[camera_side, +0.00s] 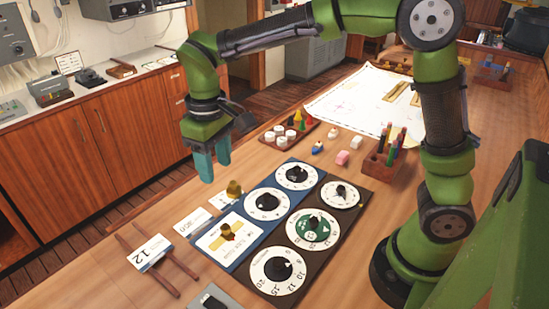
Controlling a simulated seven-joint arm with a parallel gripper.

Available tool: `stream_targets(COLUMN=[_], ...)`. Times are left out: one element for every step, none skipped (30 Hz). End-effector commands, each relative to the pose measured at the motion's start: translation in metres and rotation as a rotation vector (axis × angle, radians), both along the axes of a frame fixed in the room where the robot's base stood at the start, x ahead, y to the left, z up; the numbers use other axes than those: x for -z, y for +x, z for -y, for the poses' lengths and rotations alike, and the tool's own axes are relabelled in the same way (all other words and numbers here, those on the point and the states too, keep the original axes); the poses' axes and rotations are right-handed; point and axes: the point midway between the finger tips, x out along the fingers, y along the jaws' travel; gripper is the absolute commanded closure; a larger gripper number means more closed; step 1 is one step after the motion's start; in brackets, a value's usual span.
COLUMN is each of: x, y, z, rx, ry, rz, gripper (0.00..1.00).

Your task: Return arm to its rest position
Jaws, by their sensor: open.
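My gripper (207,165) hangs at the end of my green arm, with its teal fingers pointing down. It is over the left part of the wooden table (232,158), near the table's left edge. The fingers are open and nothing shows between them. They seem to be clear of the table top, above and behind the dial boards. My arm is bent and reaches leftward across the table from its base at the right.
Dial boards (262,226) lie below and right of my gripper. Small brass pieces and number cards (149,252) lie in front. A tray of white pieces (281,141), a pen holder (378,172) and a chart (348,106) are farther back. A wooden cabinet (75,150) stands left.

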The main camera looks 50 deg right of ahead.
Motion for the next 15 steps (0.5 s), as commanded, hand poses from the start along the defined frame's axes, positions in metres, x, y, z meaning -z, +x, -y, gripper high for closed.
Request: stream_targets(x=[0.001, 0.004, 0.011, 0.012, 0.011, 0.009, 0.006, 0.003, -0.002, -0.005, -0.009, -0.013, -0.016, -0.019, -0.022], y=[0.002, 0.001, -0.003, -0.006, -0.011, -0.018, -0.023, -0.029, -0.037, -0.044, -0.050, -0.059, -0.066, -0.074, -0.083], z=[-0.001, -0.001, -0.001, 0.000, 0.003, 0.008, 0.013, 0.018, 0.025, 0.031, 0.037, 0.045, 0.051, 0.057, 0.065], rx=[0.003, 0.008, 0.013, 0.020, 0.033, 0.053, 0.072, 0.092, 0.122, 0.146, 0.169, 0.202, 0.227, 0.254, 0.290], ry=[0.004, 0.007, 0.011, 0.021, 0.031, 0.049, 0.064, 0.079, 0.101, 0.118, 0.135, 0.157, 0.175, 0.192, 0.214], rz=[0.010, 0.010, 0.006, 0.011, 0.022, 0.039, 0.056, 0.074, 0.101, 0.122, 0.145, 0.175, 0.200, 0.225, 0.261], gripper=[0.49, 0.49, 0.49, 0.49, 0.49, 0.49, 0.49, 0.49, 0.49, 0.49, 0.49, 0.49, 0.49, 0.49, 0.49])
